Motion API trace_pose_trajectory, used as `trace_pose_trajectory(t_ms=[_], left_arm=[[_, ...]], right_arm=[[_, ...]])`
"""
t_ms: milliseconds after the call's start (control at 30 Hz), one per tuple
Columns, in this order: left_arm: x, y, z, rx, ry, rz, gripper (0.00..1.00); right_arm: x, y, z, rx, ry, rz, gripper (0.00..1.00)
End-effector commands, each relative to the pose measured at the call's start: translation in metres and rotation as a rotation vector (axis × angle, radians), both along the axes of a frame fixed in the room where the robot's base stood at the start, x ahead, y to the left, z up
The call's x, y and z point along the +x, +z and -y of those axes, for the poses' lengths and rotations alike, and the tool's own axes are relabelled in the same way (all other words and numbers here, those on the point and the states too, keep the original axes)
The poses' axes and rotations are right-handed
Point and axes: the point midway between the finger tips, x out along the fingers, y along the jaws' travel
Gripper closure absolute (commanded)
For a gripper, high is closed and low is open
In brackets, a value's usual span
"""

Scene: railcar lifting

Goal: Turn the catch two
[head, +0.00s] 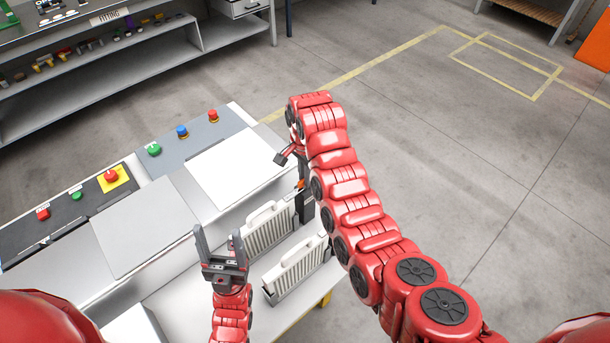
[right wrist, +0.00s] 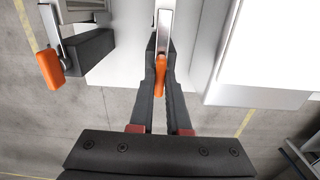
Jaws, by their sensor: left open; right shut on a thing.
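In the right wrist view, a catch (right wrist: 161,75) has a metal lever with an orange tip. My right gripper (right wrist: 160,62) has its dark fingers on either side of that orange tip and is shut on it. A second catch (right wrist: 52,65), also orange-tipped, stands to the left on a dark block, apart from my fingers. I cannot tell which one is catch two. In the head view, a bit of orange (head: 301,184) shows below the end of my right arm, which hides most of this spot. My left gripper (head: 221,243) is open and empty, fingers pointing up the picture.
Two white ribbed units with handles, a rear one (head: 265,228) and a front one (head: 296,265), stand on the bench beside my left gripper. A console with coloured buttons (head: 182,132) lies behind. Shelves (head: 100,60) stand at upper left. The floor at right is clear.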

Motion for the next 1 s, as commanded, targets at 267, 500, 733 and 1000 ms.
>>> trace_pose_trajectory(t_ms=[267,500,733,1000], left_arm=[[0.000,0.000,0.000,0.000,0.000,0.000,0.35],[0.000,0.000,0.000,0.000,0.000,0.000,0.35],[0.000,0.000,0.000,0.000,0.000,0.000,0.35],[0.000,0.016,0.000,0.000,0.000,0.000,0.35]], right_arm=[[0.001,0.001,0.001,0.000,-0.005,0.003,1.00],[0.001,0.000,0.001,-0.001,-0.004,0.002,0.56],[0.000,0.000,0.000,-0.001,-0.003,0.001,0.55],[0.001,0.021,0.002,0.001,-0.005,-0.001,0.55]])
